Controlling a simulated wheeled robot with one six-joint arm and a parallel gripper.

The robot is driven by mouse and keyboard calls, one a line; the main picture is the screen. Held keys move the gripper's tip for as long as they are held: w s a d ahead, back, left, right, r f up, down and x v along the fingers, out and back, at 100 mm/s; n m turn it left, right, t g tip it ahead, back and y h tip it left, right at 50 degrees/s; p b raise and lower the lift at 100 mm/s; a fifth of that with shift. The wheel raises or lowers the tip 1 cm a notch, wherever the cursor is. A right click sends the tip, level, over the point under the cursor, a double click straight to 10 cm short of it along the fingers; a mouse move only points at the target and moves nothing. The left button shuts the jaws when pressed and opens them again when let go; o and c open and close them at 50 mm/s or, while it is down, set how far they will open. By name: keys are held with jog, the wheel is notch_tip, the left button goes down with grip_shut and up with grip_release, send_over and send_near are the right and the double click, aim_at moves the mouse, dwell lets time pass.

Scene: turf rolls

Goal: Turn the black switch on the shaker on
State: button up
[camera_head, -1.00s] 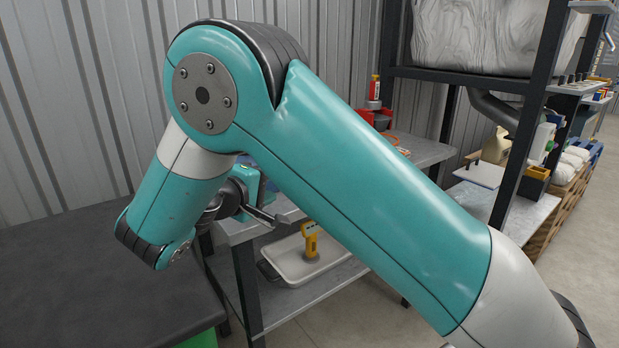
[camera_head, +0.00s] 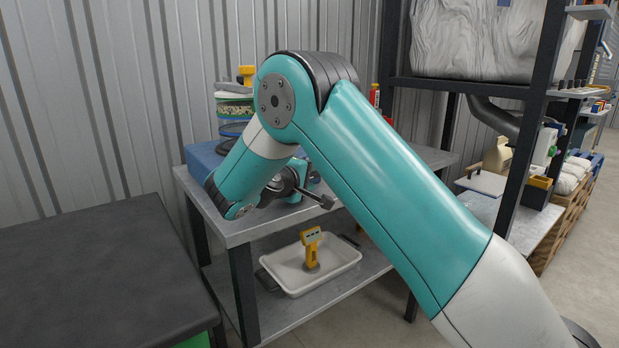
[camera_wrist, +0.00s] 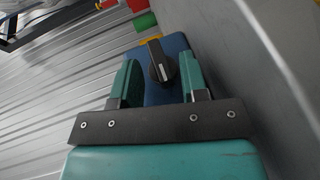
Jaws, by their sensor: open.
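The shaker's blue base (camera_head: 203,160) stands on the grey metal table, partly hidden by my arm in the head view. A stack of round sieves (camera_head: 236,112) sits on it. In the wrist view the black switch (camera_wrist: 159,61), a knob with a white line, is on a face of the blue body (camera_wrist: 174,44). My gripper (camera_wrist: 160,75) is open, its two teal fingers on either side of the switch in the picture. Gaps show on both sides. I cannot tell how far the fingertips are from the face.
A dark-topped table (camera_head: 90,265) stands at the left. A white tray (camera_head: 290,282) with a yellow device (camera_head: 312,247) lies on the lower shelf of the grey table (camera_head: 232,232). A black-framed rack (camera_head: 525,130) stands at the right. A corrugated wall is behind.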

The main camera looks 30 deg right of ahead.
jog(key=shift+w+d, duration=0.1)
jog(key=shift+d, duration=0.1)
jog(key=shift+c, duration=0.4)
jog(key=c, duration=0.5)
dwell(0.7)
jog(key=o, duration=0.6)
jog(key=shift+a, duration=0.1)
